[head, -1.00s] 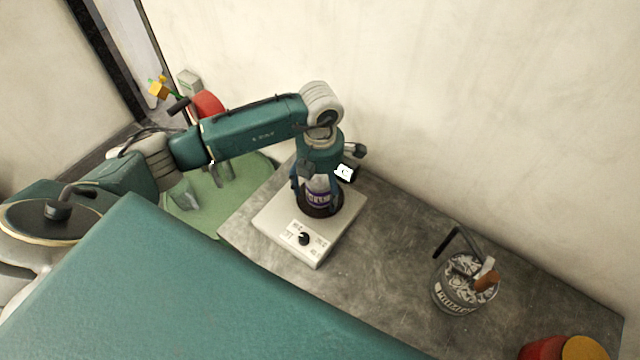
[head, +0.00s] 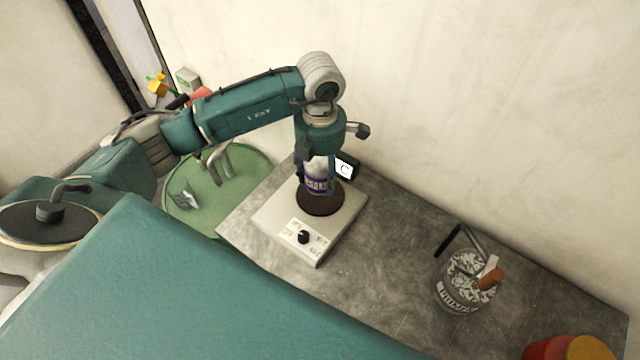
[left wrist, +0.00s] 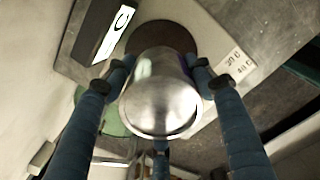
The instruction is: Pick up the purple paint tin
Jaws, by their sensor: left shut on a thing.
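The purple paint tin (head: 317,184) is a small metal can with a purple and white label. My left gripper (head: 318,174) points down and is shut around it, holding it upright just above the dark round disc of a hot plate (head: 283,217). In the left wrist view the fingers grip the sides of the tin (left wrist: 162,100), whose bare silver lid faces the camera. Its lower part is hidden there. My right gripper does not show.
The hot plate stands on a grey bench (head: 375,275) against a pale wall. A small black-and-white item (head: 345,168) is behind the tin. A filled glass jar (head: 462,290) stands to the right, red and yellow tins (head: 590,348) at bottom right. A green round table (head: 245,170) is left.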

